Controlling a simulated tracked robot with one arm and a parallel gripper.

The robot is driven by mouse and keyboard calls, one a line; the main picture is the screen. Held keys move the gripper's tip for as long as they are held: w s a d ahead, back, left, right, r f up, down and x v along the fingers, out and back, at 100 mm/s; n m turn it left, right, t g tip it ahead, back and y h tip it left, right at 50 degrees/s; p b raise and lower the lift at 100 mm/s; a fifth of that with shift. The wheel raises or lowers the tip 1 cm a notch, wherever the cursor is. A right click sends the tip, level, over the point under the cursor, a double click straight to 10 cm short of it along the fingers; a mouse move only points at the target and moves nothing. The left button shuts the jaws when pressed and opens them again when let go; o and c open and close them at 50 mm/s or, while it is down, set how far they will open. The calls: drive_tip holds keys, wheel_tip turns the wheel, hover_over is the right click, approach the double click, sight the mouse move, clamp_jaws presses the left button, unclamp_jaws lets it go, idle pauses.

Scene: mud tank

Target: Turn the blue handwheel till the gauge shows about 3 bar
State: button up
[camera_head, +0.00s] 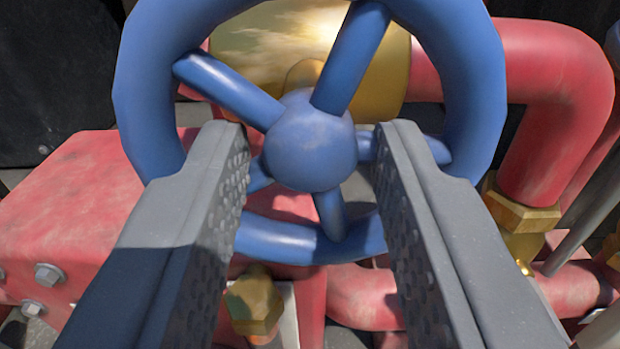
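The blue handwheel (310,247) fills the top middle of the view, with a round hub (309,141) and several spokes. Its top rim is cut off by the picture edge. My gripper (310,150) is open in front of the wheel. One finger is left of the hub and one is right of it, with a gap to the hub on each side. The fingers hide parts of the lower rim. I cannot tell whether they touch the rim or spokes. No gauge face shows in this view.
Behind the wheel is a brass body (385,75). A red pipe (555,110) bends down at the right into a brass nut (520,215). A red bolted block (70,210) stands at the left. A brass fitting (253,303) and red pipes (365,298) lie below.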

drive_tip(key=s, duration=1.3)
drive_tip(key=shift+s, duration=0.1)
wheel_tip(320, 180, up, 9)
drive_tip(key=w+g, duration=0.2)
drive_tip(key=shift+a+r+g, duration=0.2)
drive_tip(key=shift+g, duration=0.1)
idle(2.9)
